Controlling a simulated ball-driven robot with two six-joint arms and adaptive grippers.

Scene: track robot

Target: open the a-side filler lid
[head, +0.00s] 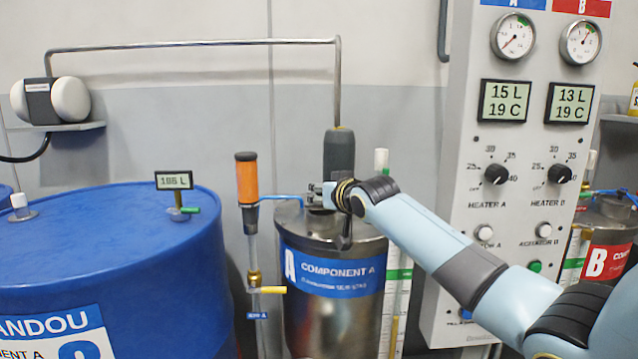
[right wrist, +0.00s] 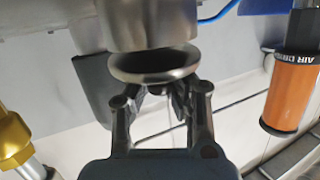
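The component A tank (head: 335,285) is a steel cylinder with a blue label marked A. My right gripper (head: 318,196) is over the top of this tank and hides part of it. In the right wrist view, a round metal rim (right wrist: 153,68) under a metal cylinder lies just beyond my right gripper (right wrist: 160,92). The two fingers show a gap between them, but their tips are partly hidden at the rim. I cannot tell whether they touch it or grip anything. The filler lid cannot be clearly made out behind the gripper. My left gripper is not in view.
An orange-topped air dryer (head: 247,178) stands left of the tank, with a blue hose to it. A dark grey cylinder on a pipe (head: 339,155) rises behind the gripper. A blue drum (head: 110,240) stands at left, the control panel (head: 480,225) at right.

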